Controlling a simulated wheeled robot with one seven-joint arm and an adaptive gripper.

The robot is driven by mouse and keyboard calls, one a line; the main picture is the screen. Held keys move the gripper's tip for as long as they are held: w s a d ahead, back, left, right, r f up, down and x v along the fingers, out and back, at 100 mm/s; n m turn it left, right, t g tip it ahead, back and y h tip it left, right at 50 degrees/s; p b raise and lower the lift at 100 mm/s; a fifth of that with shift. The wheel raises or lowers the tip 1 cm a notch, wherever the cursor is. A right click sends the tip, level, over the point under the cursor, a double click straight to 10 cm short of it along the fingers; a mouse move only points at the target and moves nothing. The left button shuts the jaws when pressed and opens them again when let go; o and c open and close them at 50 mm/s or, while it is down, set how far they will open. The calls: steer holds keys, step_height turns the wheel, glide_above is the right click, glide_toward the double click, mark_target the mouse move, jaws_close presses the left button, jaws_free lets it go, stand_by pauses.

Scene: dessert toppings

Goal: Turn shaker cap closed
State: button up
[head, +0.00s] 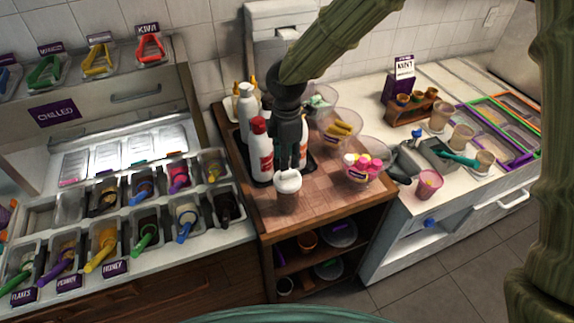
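The shaker (287,203) stands upright near the front of the wooden counter. It has a brownish body and a white cap (288,182) on top. My gripper (287,166) is dark and points down, directly above the cap. Its fingertips are at or just above the cap's top edge; I cannot tell whether they touch it. The fingers look close together, but their gap is too small to make out. The turn position of the cap cannot be read.
Red and white bottles (259,150) stand in a dark tray close behind and left of the shaker. A bowl of colourful sweets (362,168) and a bowl of yellow pieces (339,130) are to the right. The counter front (322,200) right of the shaker is bare.

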mark_target(288, 173)
step_height(288, 173, up, 6)
steer(key=shift+r, duration=0.15)
steer(key=shift+d, duration=0.15)
stand_by(0.5)
